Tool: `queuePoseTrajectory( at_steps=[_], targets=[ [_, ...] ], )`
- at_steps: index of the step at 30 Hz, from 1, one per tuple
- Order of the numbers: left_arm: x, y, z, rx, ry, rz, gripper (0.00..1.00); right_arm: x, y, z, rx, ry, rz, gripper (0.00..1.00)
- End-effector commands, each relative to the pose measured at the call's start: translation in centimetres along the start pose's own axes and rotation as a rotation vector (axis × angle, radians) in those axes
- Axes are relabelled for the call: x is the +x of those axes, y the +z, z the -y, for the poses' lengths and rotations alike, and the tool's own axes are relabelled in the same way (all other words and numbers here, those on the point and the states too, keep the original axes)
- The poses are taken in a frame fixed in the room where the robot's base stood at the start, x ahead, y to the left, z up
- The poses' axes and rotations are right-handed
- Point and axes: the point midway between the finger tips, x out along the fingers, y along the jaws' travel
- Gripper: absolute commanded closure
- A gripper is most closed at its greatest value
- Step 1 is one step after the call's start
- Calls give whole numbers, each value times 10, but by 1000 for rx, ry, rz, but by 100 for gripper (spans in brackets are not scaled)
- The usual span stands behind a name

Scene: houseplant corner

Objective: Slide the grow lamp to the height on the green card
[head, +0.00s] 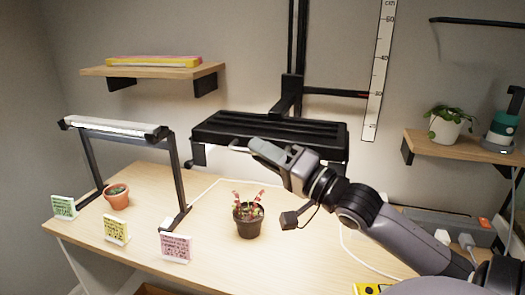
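The grow lamp (225,128) is a wide black panel on a carriage that rides a dark vertical rail (297,40) on the wall. A thin arm with a red tip reaches from the carriage to a white height scale (379,75), between its ends. The green card (64,207) stands at the desk's left front; its writing is too small to read. My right gripper (243,148) is at the lamp's front edge, over its middle. Whether its fingers are closed on the lamp or its handle is hidden by the viewing angle. My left gripper is out of view.
A yellow card (116,230) and a pink card (176,247) stand along the front edge. A lamp on a black frame (178,175) arches over a cactus pot (116,196). A dark plant pot (248,222) stands below my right gripper. A right shelf (460,146) holds a plant and sprayer.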

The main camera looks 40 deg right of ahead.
Motion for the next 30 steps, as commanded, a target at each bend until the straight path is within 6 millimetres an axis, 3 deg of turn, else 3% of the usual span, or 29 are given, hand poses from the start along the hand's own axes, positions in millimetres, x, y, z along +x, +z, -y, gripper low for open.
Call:
queuePoseTrajectory(
  at_steps=[12, 14, 15, 20, 23, 30],
  targets=[
    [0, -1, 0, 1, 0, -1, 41, 4, 0, 0, -1, 1, 1, 77],
    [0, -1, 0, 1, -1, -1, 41, 4, 0, 0, -1, 1, 1, 96],
    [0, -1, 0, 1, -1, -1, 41, 4, 0, 0, -1, 1, 1, 100],
    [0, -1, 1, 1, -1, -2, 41, 4, 1, -2, 0, 1, 1, 100],
    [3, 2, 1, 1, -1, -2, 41, 1, 8, -14, 3, 6, 1, 100],
    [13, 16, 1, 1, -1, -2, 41, -12, 40, -67, 6, 10, 3, 100]
  ],
)
